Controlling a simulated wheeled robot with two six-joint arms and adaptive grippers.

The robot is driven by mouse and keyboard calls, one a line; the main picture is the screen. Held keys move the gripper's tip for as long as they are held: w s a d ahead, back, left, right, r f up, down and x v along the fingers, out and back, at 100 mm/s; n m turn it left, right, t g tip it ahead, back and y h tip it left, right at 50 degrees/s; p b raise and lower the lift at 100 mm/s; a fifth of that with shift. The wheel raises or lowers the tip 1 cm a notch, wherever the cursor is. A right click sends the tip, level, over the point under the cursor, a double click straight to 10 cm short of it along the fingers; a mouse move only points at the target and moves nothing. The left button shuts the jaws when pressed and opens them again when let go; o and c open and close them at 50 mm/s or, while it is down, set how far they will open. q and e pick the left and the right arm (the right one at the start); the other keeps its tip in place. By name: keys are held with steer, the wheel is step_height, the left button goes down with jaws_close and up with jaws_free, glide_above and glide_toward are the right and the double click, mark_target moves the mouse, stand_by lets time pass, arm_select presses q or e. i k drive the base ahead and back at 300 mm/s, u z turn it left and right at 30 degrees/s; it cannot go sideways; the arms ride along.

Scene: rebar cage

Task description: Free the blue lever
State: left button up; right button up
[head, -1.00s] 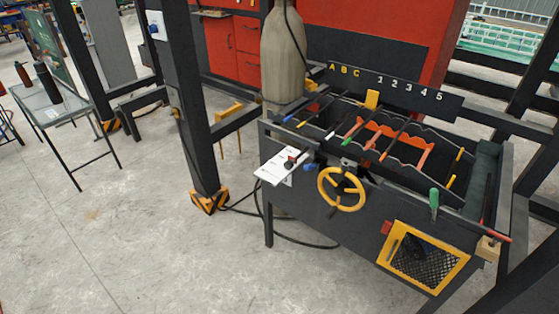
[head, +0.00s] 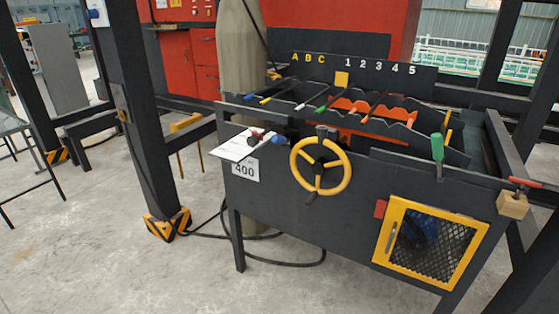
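A small blue handle (head: 278,140) sits at the front top edge of the black bench (head: 270,215), beside a white sheet (head: 235,147) and a small red and black part (head: 257,135). A blue-tipped rod (head: 249,96) lies at the left end of the rebar row. A dark blue shape (head: 420,235) is partly hidden behind the mesh of a yellow-framed door (head: 430,250). I cannot tell which of these is the blue lever. Neither of my grippers is in view.
A yellow handwheel (head: 320,167) is on the bench front. A green-handled tool (head: 437,147) stands at the right, and a red-handled clamp with a wood block (head: 512,206) is on the right edge. A black post (head: 145,110) and floor cable (head: 290,262) are at left.

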mark_target(277, 139)
steer(key=k, duration=0.65)
steer(key=u, duration=0.55)
steer(key=i, duration=1.4)
steer(key=u, duration=0.3)
